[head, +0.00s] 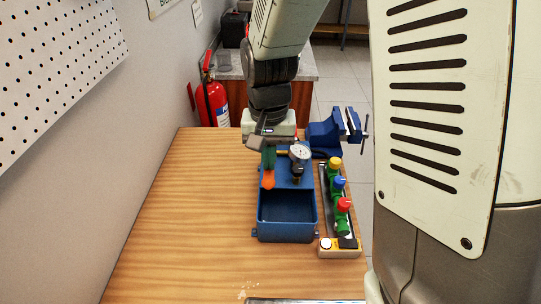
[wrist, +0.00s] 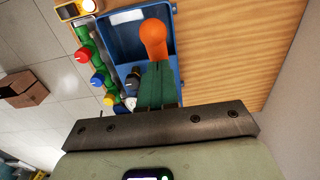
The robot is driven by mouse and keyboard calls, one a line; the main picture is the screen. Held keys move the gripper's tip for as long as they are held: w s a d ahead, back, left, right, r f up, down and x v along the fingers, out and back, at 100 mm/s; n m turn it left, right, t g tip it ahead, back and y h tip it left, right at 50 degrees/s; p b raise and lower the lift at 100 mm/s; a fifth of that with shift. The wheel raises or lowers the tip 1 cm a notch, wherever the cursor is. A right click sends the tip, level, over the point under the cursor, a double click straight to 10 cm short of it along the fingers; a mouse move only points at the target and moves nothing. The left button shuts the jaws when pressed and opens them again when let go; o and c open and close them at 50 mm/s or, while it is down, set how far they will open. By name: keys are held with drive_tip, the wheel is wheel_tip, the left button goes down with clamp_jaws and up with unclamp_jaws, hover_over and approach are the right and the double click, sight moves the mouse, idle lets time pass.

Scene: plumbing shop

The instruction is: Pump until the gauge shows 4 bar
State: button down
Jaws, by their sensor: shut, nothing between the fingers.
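The blue test pump (head: 287,237) stands on the bench with its open trough toward the near side. It also shows in the wrist view (wrist: 122,17). The pressure gauge (head: 300,152) has a round white dial on the pump's far part; its reading is too small to tell. The orange handle grip (head: 268,181) lies at the pump's left side and shows large in the wrist view (wrist: 153,38). My gripper (head: 268,165) is shut, its green fingers together, empty. The fingertips (wrist: 156,68) are right by the orange grip; I cannot tell whether they touch it.
A valve board (head: 340,252) with yellow, blue and red knobs stands close to the pump's right. A blue vise (head: 323,135) is behind it at the bench edge. A red fire extinguisher (head: 212,103) stands beyond the bench. The wooden bench (head: 190,225) is clear on the left.

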wheel_tip(320, 180, down, 8)
drive_tip(key=s, duration=0.1)
drive_tip(key=r, duration=0.4)
drive_tip(key=w+r, duration=0.1)
drive_tip(key=r, duration=0.7)
drive_tip(key=shift+w+r, duration=0.15)
drive_tip(key=shift+w, duration=0.15)
wheel_tip(320, 180, down, 12)
drive_tip(key=s, duration=0.2)
drive_tip(key=r, duration=0.4)
drive_tip(key=w+r, duration=0.1)
drive_tip(key=r, duration=0.3)
drive_tip(key=w+r, duration=0.1)
drive_tip(key=r, duration=0.3)
drive_tip(key=shift+f, duration=0.1)
